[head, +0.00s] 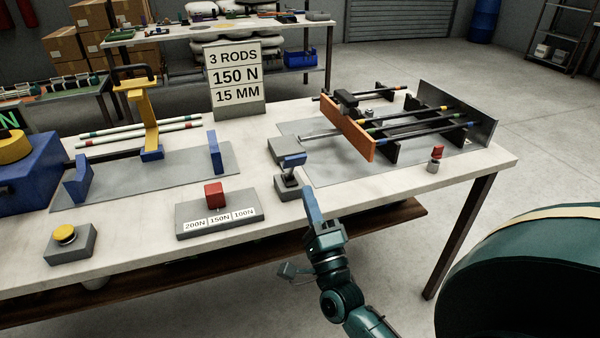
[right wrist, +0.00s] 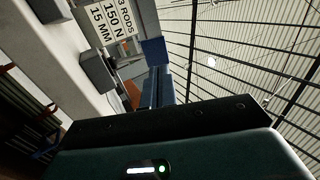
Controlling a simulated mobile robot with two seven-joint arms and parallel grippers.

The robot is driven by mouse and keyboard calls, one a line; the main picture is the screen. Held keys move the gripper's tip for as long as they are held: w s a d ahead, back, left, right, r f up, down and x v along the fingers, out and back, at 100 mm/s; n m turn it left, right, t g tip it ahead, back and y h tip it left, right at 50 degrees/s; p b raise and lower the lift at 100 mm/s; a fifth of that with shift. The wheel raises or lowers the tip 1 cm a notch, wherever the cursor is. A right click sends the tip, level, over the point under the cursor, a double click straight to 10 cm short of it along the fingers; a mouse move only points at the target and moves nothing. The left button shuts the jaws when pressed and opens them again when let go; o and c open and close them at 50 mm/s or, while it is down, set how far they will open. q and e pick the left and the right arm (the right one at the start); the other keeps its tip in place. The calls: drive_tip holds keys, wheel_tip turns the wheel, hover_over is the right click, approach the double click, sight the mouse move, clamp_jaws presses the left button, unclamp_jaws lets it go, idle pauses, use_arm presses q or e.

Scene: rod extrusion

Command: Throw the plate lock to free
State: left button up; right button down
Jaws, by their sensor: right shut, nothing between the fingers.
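A small lever with a blue handle (head: 293,160) stands on a dark pivot and grey base (head: 289,190) near the table's front edge; it looks like the plate lock, but no label is readable. The orange plate (head: 347,130) stands upright behind it to the right, across several dark rods. My right gripper (head: 309,190), with blue fingers, is shut and empty just in front of and below the lever handle. The fingers also show in the right wrist view (right wrist: 158,88), close to a blue block (right wrist: 153,50). I cannot tell whether they touch the lever. My left gripper is out of view.
A grey box with a red slider (head: 214,194) and force labels sits left of the lever. A yellow button (head: 64,233) is further left. A red knob (head: 437,153) stands at the right. A sign (head: 235,78) stands behind. The table's front edge is near my right arm.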

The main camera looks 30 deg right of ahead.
sight(296, 162)
drive_tip(key=x, duration=0.5)
drive_tip(key=shift+w, duration=0.25)
use_arm(q)
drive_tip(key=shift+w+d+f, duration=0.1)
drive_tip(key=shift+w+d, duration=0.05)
drive_tip(key=shift+p, duration=0.3)
use_arm(e)
drive_tip(key=shift+r, duration=0.1)
